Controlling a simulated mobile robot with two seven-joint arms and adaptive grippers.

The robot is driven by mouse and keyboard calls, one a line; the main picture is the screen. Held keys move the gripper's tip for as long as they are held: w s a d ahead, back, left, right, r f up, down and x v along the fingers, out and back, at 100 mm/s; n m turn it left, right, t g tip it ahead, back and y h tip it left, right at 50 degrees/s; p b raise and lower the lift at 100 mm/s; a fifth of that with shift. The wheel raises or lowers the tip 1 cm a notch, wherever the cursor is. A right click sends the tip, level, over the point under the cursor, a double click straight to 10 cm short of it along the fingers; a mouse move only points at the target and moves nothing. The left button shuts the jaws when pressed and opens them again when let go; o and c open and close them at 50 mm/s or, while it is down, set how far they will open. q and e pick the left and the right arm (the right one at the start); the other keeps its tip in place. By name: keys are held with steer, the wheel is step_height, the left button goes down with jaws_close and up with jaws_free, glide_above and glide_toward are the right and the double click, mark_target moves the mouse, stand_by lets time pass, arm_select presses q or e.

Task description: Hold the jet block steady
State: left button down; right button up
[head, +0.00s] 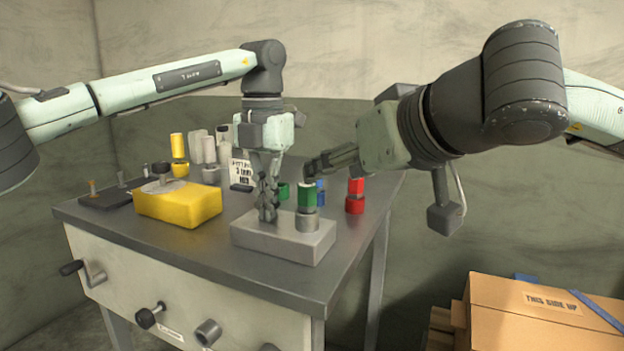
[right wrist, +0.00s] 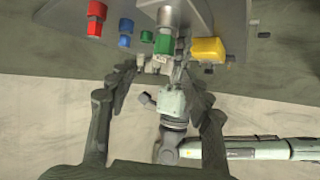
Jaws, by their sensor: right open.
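The jet block appears to be the light grey block (head: 283,242) at the front of the metal table. A green-topped cylinder (head: 307,198) with a grey base stands upright on its right part. My left gripper (head: 267,208) points down onto the left part of the block top, fingers close together. I cannot tell whether anything is between them. My right gripper (head: 330,163) is open and empty, just above and behind the green-topped cylinder. In the right wrist view its fingers (right wrist: 163,82) are spread apart.
A yellow block (head: 178,204) sits left of the grey block, and it shows in the right wrist view (right wrist: 207,50). A red cylinder (head: 355,187) stands right, near a blue one (head: 320,187). A small sign (head: 241,172) stands behind. A cardboard box (head: 540,312) is at lower right.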

mark_target(310, 185)
steer(key=w+r+m+g, duration=0.3)
steer(key=m+g, duration=0.2)
steer(key=m, duration=0.8)
steer(key=w+r+m+g, duration=0.25)
steer(key=m+g, duration=0.25)
steer(key=m, duration=0.7)
steer(key=x, duration=0.8)
steer(key=d+x, duration=0.1)
steer(key=x, duration=0.3)
steer(key=shift+w+f, duration=0.15)
steer(key=shift+w, duration=0.15)
jaws_close()
